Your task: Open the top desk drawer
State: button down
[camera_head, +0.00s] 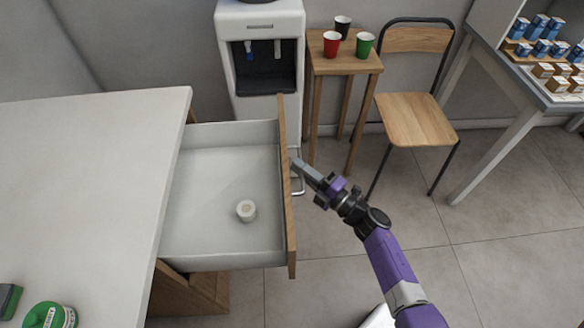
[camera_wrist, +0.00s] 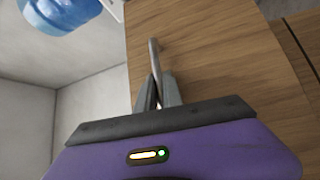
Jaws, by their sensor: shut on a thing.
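The top desk drawer (camera_head: 225,190) is pulled far out of the white-topped desk (camera_head: 85,170), so its white inside shows in the head view. A small round pale item (camera_head: 246,210) sits inside it. My gripper (camera_head: 298,168) is at the outer side of the wooden drawer front (camera_head: 287,205). In the wrist view the drawer front (camera_wrist: 220,70) fills much of the picture, and my gripper (camera_wrist: 157,92) is shut on the thin metal handle (camera_wrist: 154,58). The part of the handle between the fingers is hidden.
A water dispenser (camera_head: 262,60) stands just behind the drawer. A small wooden table (camera_head: 345,66) with several cups and a wooden chair (camera_head: 415,120) stand at the back.

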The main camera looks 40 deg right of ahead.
jog(key=shift+f, duration=0.1)
jog(key=c, duration=1.8)
grip_release()
jog(key=shift+s, duration=0.1)
jog(key=s, duration=0.5)
jog(key=s+d+f, duration=0.1)
jog(key=s, duration=0.1)
jog(key=shift+s+d+b, duration=0.1)
jog(key=shift+s+b, duration=0.15)
jog(key=shift+b, duration=0.15)
